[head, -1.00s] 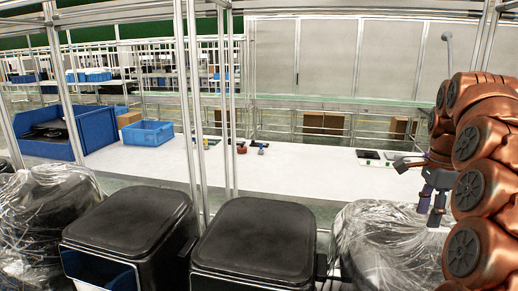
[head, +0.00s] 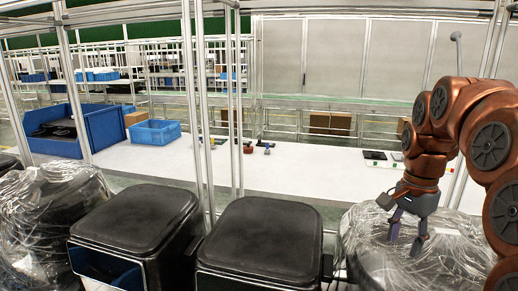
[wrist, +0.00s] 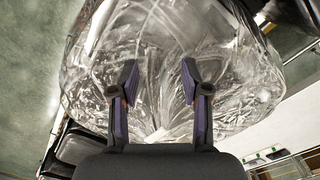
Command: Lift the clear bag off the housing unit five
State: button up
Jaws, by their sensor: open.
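A clear, crinkled bag (head: 366,240) covers the dark housing at the right of the head view. It also fills the upper middle of the wrist view (wrist: 225,95), with shiny folds. My gripper (head: 406,240) is over this bag, fingers pointing down. In the wrist view, my gripper (wrist: 159,78) is open, its two fingers apart in front of the film with nothing held between them. I cannot tell whether the fingertips touch the film. A second clear bag (head: 52,225) covers another housing at the far left. No unit number is readable.
Two uncovered black housings (head: 262,235) (head: 135,225) stand between the bagged ones. Metal posts rise behind them. A white table (head: 300,180) holds blue bins (head: 152,132) and small parts. The air above the uncovered housings is clear, apart from the posts.

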jog(key=s+a+f+n, duration=0.1)
jog(key=s, duration=0.1)
jog(key=s+a+f+n, duration=0.1)
jog(key=s+a, duration=0.1)
jog(key=s+a+n, duration=0.2)
jog(key=shift+a+f, duration=0.25)
jog(key=shift+f, duration=0.15)
jog(key=s+a+f+n, duration=0.3)
jog(key=s+f, duration=0.3)
jog(key=s, duration=0.4)
jog(key=s+a+f+n+g+b, duration=0.1)
jog(key=s+a+f+n, duration=0.3)
jog(key=s, duration=0.6)
notch_tip(320, 180, down, 3)
jog(key=shift+s+r+n, duration=0.1)
jog(key=shift+s+n, duration=0.1)
jog(key=shift+n, duration=0.8)
jog(key=shift+c, duration=0.5)
